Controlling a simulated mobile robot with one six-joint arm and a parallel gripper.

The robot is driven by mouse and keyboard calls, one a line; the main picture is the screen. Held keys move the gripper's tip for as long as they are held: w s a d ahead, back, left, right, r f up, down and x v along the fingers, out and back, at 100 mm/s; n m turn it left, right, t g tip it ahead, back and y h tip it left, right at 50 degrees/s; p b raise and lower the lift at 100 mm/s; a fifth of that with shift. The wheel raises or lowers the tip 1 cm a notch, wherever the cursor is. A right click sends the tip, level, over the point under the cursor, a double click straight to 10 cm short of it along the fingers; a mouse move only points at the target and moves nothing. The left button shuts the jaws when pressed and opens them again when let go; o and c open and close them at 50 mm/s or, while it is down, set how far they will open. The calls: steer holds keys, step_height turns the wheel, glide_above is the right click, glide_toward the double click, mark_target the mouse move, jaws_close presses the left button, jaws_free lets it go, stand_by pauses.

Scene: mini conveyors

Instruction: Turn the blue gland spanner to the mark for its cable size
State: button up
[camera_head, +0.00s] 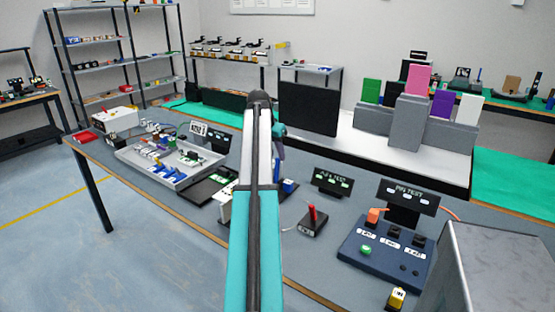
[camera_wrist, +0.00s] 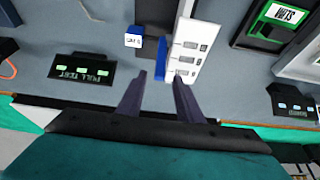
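The blue gland spanner, seen as a narrow blue bar (camera_wrist: 162,58), stands along the left edge of a white marked panel (camera_wrist: 189,46) in the wrist view. The panel carries several small dark labels, too small to read. My gripper (camera_wrist: 159,76) is open, its two dark purple fingers apart.
A blue block with a white label (camera_wrist: 133,37) stands just left of the spanner. A black pull-test display (camera_wrist: 82,70) is farther left. In the head view, a pin-test box (camera_head: 385,252) and a red-handled device (camera_head: 313,221) stand right; a grey tray (camera_head: 140,163) of parts lies left.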

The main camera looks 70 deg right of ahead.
mark_target(278, 158)
steer(key=shift+x, duration=1.85)
jaws_close()
